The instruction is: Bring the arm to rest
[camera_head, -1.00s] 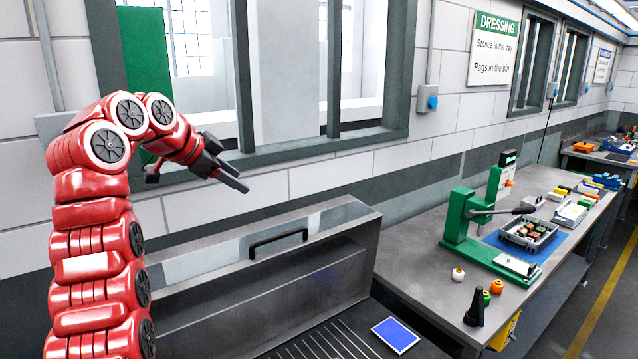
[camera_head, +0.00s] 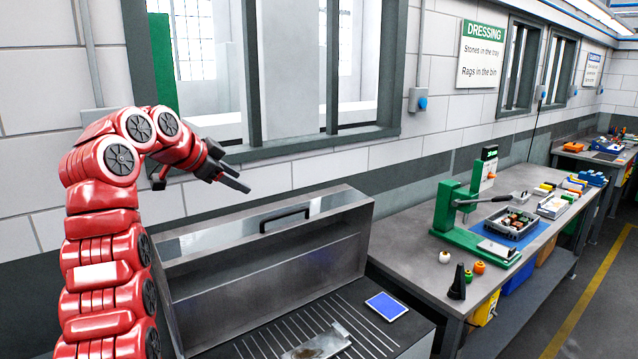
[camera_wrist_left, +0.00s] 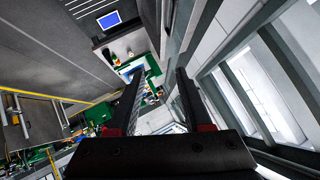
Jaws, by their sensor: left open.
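My left arm, red and jointed, comes up on the left side of the head view. Its dark left gripper (camera_head: 240,181) is raised in the air in front of the wall and window, above the steel cabinet. In the left wrist view the two dark fingers of the left gripper (camera_wrist_left: 158,98) stand apart with nothing between them. My right gripper is not in view.
A steel cabinet (camera_head: 330,215) with a handled lid stands below the gripper. A blue pad (camera_head: 387,306) lies on its slotted top. Right of it, a bench (camera_head: 420,262) carries a green press (camera_head: 445,215) and a tray (camera_head: 512,222). The air around the gripper is clear.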

